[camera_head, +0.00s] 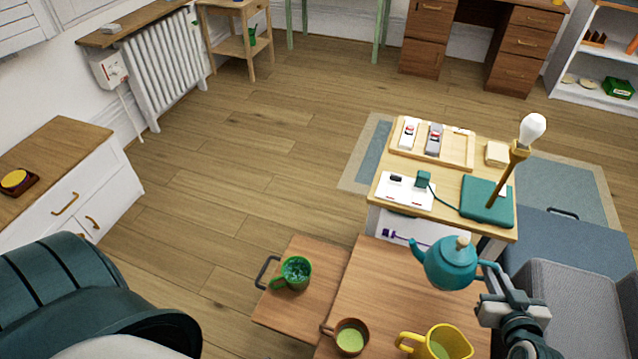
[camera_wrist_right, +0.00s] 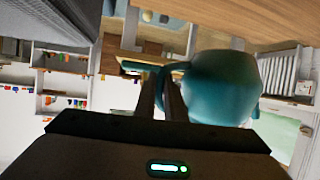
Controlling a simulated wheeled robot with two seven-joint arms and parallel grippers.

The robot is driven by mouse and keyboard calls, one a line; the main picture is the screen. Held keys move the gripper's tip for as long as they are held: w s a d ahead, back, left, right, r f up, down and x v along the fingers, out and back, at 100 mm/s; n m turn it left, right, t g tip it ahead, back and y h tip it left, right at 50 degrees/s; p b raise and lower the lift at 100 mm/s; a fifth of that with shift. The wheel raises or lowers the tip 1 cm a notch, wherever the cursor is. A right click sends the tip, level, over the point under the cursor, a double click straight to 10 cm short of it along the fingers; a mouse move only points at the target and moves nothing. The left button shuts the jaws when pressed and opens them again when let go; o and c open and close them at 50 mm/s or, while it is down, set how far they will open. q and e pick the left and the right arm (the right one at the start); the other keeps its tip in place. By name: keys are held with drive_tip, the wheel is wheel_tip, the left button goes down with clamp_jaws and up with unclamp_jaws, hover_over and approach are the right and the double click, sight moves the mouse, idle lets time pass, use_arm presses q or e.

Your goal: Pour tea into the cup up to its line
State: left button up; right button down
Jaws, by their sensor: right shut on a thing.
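A teal teapot (camera_head: 450,263) with a pale lid knob hangs in the air above the right part of the small wooden table (camera_head: 387,283). My right gripper (camera_head: 488,283) is shut on its handle, and the spout points left. In the right wrist view the teapot (camera_wrist_right: 226,85) fills the upper middle, beside the gripper fingers (camera_wrist_right: 163,95). Below it on the table stand a brown cup (camera_head: 351,337) with green liquid, a yellow mug (camera_head: 437,343) with green liquid, and a green mug (camera_head: 293,273) with a patterned or leafy inside. Fill lines are too small to tell. My left gripper is not in view.
A side cabinet (camera_head: 450,178) behind the table bears a tray, a lamp with a bare bulb (camera_head: 532,129) and a teal book-like base. A grey sofa (camera_head: 575,290) stands at right, a dark green armchair (camera_head: 75,295) at left.

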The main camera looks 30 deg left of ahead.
drive_tip(key=shift+r, duration=0.15)
drive_tip(key=shift+w+r, duration=0.3)
drive_tip(key=shift+r, duration=0.15)
drive_tip(key=d+r+m+h, duration=0.2)
drive_tip(key=d+r, duration=0.2)
drive_tip(key=r, duration=1.1)
drive_tip(key=w+d+r+m+t+h, duration=0.1)
drive_tip(key=d+r+m+h, duration=0.1)
drive_tip(key=r, duration=1.4)
drive_tip(key=shift+d+m+h, duration=0.3)
drive_tip(key=shift+d+h, duration=0.2)
drive_tip(key=shift+d, duration=0.75)
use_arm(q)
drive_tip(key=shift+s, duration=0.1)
use_arm(e)
drive_tip(key=shift+s, duration=0.1)
